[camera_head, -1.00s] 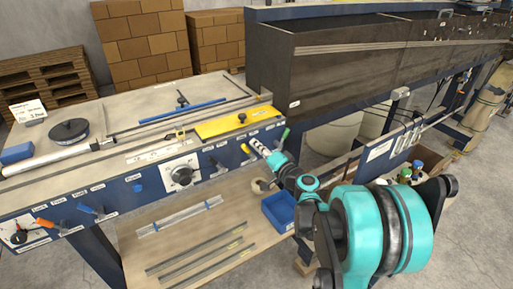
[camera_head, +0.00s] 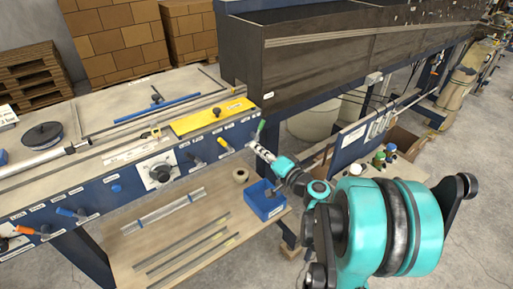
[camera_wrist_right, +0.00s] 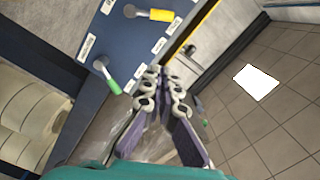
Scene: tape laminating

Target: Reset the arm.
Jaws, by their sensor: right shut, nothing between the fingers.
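My right arm (camera_head: 318,192) reaches in from the lower right of the head view. My right gripper (camera_head: 253,146) is at its far end, close to the front panel (camera_head: 100,195) of the bench and just below a green lever (camera_head: 261,128). In the right wrist view the fingers of this gripper (camera_wrist_right: 161,74) lie close together, shut and empty. There the green lever (camera_wrist_right: 113,86) is left of the fingers and a yellow lever (camera_wrist_right: 160,15) is above them. I cannot tell the exact gap to the panel. My left gripper is not in view.
A blue bin (camera_head: 266,206) and a tape roll (camera_head: 240,175) stand on the lower shelf (camera_head: 190,250). A yellow plate (camera_head: 208,117) lies on the bench top. A dark trough (camera_head: 310,65) runs behind. Open floor (camera_head: 470,215) lies to the right.

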